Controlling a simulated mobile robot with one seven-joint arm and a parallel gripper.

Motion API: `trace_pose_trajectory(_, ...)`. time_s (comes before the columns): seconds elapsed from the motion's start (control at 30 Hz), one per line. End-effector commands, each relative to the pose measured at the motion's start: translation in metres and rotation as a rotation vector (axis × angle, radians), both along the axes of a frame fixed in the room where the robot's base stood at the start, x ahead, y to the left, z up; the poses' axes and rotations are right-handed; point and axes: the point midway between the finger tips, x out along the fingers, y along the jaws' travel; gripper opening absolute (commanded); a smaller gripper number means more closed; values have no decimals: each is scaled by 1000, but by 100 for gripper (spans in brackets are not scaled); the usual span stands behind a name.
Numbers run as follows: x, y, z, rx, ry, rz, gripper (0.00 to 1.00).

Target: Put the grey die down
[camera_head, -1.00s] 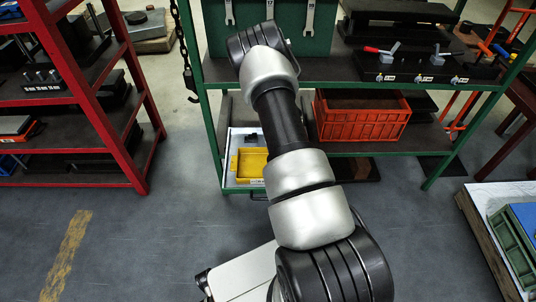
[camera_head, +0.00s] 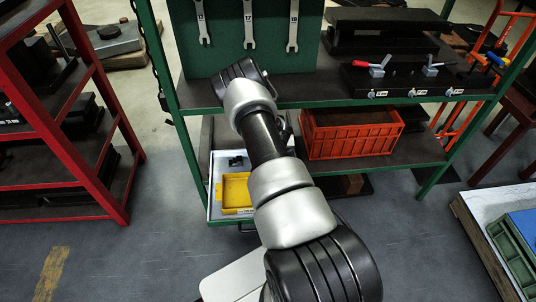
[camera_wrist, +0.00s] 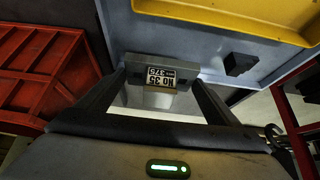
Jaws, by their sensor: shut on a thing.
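The grey die (camera_wrist: 160,61) is in the wrist view, a grey block with a pale label bearing dark print that reads upside down. My gripper (camera_wrist: 160,79) is shut on it, one dark finger at each side. The die shows against the pale blue-grey floor of an open drawer (camera_wrist: 190,25); I cannot tell whether it touches it. The drawer is also in the head view (camera_head: 214,182), low in the green shelf unit. In the head view my arm hides the gripper and the die.
A yellow tray (camera_head: 236,191) and a small dark block (camera_wrist: 240,63) are in the drawer. An orange crate (camera_head: 350,132) stands on the shelf to the right. Green shelf posts (camera_head: 173,100) flank the space. A red rack (camera_head: 95,110) stands left, a pallet (camera_head: 485,240) right.

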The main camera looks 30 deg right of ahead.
Motion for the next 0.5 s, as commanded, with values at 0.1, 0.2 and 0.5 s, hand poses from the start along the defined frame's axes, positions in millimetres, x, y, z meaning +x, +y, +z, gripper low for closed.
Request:
trace_pose_trajectory(0.1,3,0,-16,-2,-7,3,23)
trace_pose_trajectory(0.2,4,-1,-22,-2,-9,1,23)
trace_pose_trajectory(0.5,3,0,-50,-2,-7,3,23)
